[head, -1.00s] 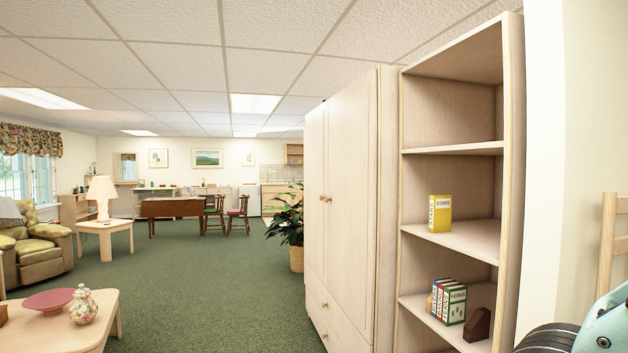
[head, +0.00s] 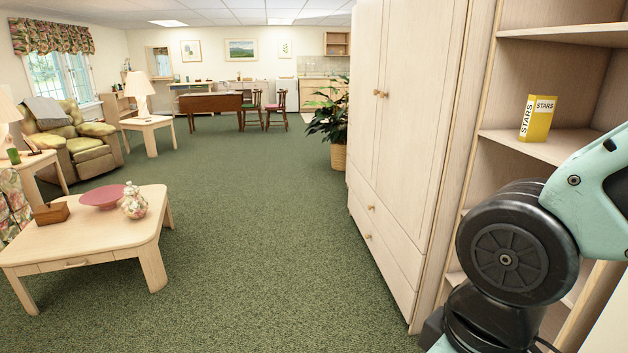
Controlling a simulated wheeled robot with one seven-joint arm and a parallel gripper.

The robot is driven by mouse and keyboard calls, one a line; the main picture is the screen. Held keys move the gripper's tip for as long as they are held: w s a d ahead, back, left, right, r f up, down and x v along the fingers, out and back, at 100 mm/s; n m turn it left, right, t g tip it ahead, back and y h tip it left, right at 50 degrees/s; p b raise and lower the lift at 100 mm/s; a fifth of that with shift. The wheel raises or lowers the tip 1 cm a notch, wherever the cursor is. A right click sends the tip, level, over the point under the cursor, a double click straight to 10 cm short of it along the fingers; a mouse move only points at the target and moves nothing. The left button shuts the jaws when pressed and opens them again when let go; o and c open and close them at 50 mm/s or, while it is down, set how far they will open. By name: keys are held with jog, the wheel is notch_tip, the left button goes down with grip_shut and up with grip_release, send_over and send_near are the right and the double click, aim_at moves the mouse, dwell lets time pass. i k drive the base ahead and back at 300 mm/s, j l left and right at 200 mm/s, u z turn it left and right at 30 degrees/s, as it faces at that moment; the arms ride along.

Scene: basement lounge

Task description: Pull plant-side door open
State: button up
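A tall light-wood wardrobe (head: 408,180) stands right of centre in the head view. Its plant-side door (head: 368,85) is the far, left one, and it looks shut. The nearer door (head: 420,120) is beside it and also looks shut. Two small round knobs (head: 380,93) sit close together at the seam between the doors. The potted plant (head: 330,115) stands on the floor just past the wardrobe's far side. My arm shows at the right, in front of the bookshelf. My gripper is outside the view.
An open bookshelf (head: 490,135) with a yellow box (head: 537,118) adjoins the wardrobe. Two drawers (head: 385,235) are below the doors. A coffee table (head: 95,235) stands at the left. The green carpet (head: 260,220) before the wardrobe is clear.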

aim_at(372, 17)
jog(key=i+u, duration=0.25)
jog(key=i, duration=1.75)
